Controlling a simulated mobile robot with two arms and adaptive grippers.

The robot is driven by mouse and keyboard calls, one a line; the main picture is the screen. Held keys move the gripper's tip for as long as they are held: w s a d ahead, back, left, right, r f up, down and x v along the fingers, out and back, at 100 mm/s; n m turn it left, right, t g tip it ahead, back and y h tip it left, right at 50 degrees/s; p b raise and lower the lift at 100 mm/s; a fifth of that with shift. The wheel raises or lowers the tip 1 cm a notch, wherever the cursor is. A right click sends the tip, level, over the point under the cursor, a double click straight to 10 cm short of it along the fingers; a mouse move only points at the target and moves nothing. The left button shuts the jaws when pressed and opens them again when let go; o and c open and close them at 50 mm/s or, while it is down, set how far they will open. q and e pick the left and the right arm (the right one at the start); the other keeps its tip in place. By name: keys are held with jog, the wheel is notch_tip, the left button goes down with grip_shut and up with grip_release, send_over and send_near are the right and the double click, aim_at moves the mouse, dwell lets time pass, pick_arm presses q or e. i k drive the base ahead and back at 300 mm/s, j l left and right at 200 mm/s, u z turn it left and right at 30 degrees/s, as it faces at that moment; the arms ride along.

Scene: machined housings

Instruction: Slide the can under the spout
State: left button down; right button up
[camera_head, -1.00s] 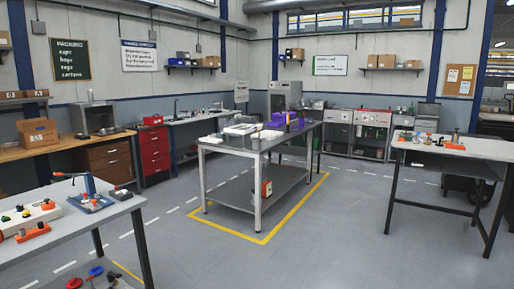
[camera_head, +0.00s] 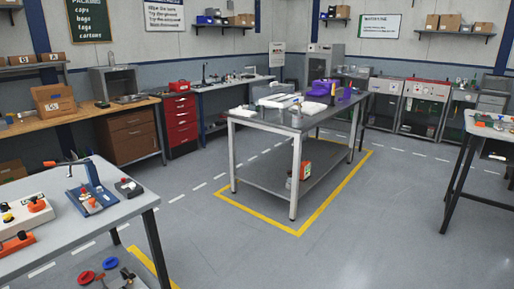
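A small grey cylinder that looks like a can (camera_head: 296,115) stands on the near edge of the centre workbench (camera_head: 262,117). Purple items (camera_head: 319,88) sit further back on the same bench. I cannot make out a spout at this size, nor tell whether any of these items carries one. Neither of my grippers shows in the view.
Yellow floor lines (camera_head: 258,217) surround the centre bench. A grey table (camera_head: 135,198) with a blue lever tool (camera_head: 92,192) is at the near left. Another table (camera_head: 478,122) is at the right edge. Open floor lies in front and right of the centre bench.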

aim_at(297, 122)
jog(key=i+j, duration=0.1)
jog(key=i, duration=2.35)
jog(key=i+z, duration=0.35)
jog(key=i+j+z, duration=0.3)
jog(key=i, duration=0.25)
jog(key=i+j+z, duration=0.2)
jog(key=i+z, duration=0.15)
jog(key=i, duration=0.05)
